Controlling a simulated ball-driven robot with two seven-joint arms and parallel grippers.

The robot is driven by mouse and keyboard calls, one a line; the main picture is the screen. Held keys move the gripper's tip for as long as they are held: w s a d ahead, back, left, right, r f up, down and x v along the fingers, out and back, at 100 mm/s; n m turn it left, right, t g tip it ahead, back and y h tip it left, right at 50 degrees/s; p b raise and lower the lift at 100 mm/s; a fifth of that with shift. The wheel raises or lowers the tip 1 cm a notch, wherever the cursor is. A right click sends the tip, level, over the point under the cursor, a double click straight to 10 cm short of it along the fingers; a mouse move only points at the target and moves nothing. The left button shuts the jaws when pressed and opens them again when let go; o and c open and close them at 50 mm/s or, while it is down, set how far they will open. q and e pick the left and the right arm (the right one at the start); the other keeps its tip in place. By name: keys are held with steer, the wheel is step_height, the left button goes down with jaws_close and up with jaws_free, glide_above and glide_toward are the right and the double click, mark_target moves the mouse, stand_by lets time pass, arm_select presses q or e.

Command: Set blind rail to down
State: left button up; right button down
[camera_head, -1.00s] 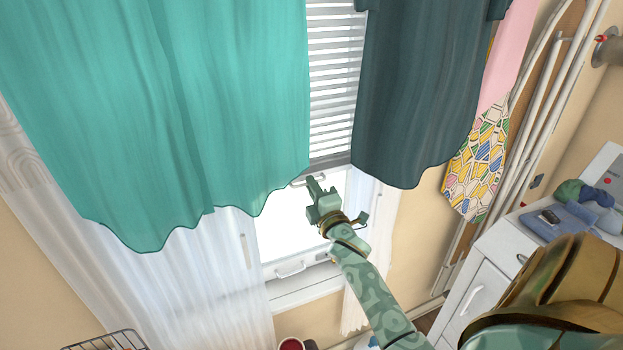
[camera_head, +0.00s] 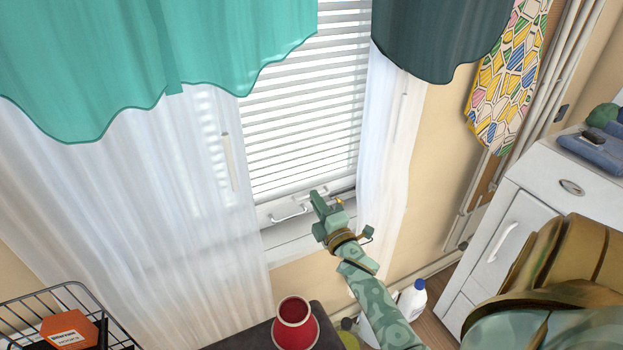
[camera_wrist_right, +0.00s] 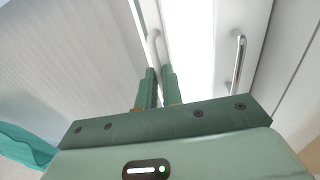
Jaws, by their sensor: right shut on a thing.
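The white slatted blind (camera_head: 305,110) hangs far down the window between the curtains. Its bottom rail (camera_head: 343,190) is low, near the bottom of the window frame. My right gripper (camera_head: 317,197) is shut on the small handle of the rail. In the right wrist view, the two green fingers (camera_wrist_right: 158,82) close around the pale handle (camera_wrist_right: 153,45), and the blind slats (camera_wrist_right: 75,45) lie to the left. A bright strip of window (camera_wrist_right: 188,40) shows between the rail and the lower frame in that view. My left gripper is not in view.
A metal window handle (camera_head: 288,215) sits just below the rail. Sheer curtains (camera_head: 180,190) hang on both sides, with teal cloth (camera_head: 150,60) above. A red vase (camera_head: 294,322) stands below, and a wire basket (camera_head: 65,310) is at lower left. A white cabinet (camera_head: 530,220) stands right.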

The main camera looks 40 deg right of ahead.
steer(key=shift+f+b, duration=0.5)
steer(key=shift+f, duration=0.55)
steer(key=c, duration=1.5)
jaws_free()
steer(key=shift+c, duration=0.2)
